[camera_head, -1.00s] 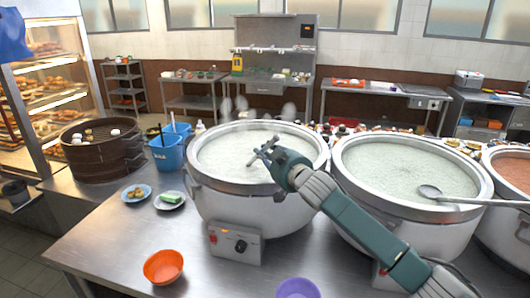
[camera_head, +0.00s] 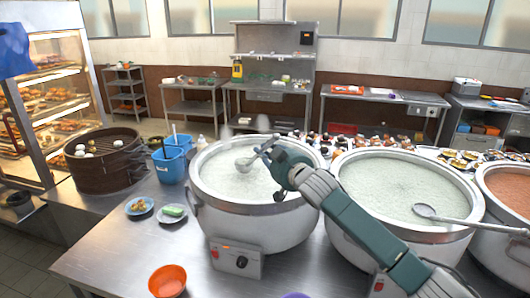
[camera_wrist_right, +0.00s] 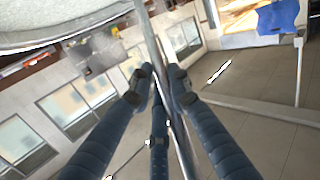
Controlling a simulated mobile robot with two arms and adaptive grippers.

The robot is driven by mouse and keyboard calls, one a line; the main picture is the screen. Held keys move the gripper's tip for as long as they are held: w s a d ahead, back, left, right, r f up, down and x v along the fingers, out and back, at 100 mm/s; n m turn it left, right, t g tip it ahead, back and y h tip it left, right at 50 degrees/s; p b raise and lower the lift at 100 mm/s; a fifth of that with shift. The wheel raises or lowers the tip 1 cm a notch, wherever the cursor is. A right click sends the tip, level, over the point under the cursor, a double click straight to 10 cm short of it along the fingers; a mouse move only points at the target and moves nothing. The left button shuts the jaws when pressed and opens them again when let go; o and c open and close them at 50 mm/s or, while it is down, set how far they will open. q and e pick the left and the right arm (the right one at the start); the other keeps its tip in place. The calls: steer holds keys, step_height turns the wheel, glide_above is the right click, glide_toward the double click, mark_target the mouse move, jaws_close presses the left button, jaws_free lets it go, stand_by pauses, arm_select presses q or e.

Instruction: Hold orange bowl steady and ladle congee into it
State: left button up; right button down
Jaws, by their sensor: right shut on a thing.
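The orange bowl (camera_head: 167,281) sits near the front edge of the steel counter and looks empty. My right gripper (camera_head: 266,149) is over the left stockpot (camera_head: 245,208) of white congee, shut on a metal ladle (camera_head: 245,164). The ladle's bowl shows at the congee surface; I cannot tell if it is filled. In the right wrist view, the ladle's handle (camera_wrist_right: 178,100) runs between the fingers (camera_wrist_right: 158,80). The pot's rim (camera_wrist_right: 60,42) shows at the upper left there. My left gripper is not in view.
A second congee pot (camera_head: 400,190) with a ladle (camera_head: 425,211) resting across it stands to the right. Two small plates (camera_head: 172,214), blue containers (camera_head: 170,165) and a steamer (camera_head: 105,165) stand left of the pot. A purple bowl (camera_head: 296,295) is cut off below. The counter around the orange bowl is clear.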

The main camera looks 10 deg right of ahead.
step_height(320, 180, up, 5)
steer(key=p, duration=0.3)
steer(key=shift+f, duration=0.15)
steer(key=shift+r, duration=1.35)
steer(key=shift+f+b, duration=0.1)
steer(key=shift+b, duration=0.25)
steer(key=shift+t+y+b, duration=0.3)
steer(key=shift+t+b, duration=0.4)
steer(key=shift+b, duration=1.35)
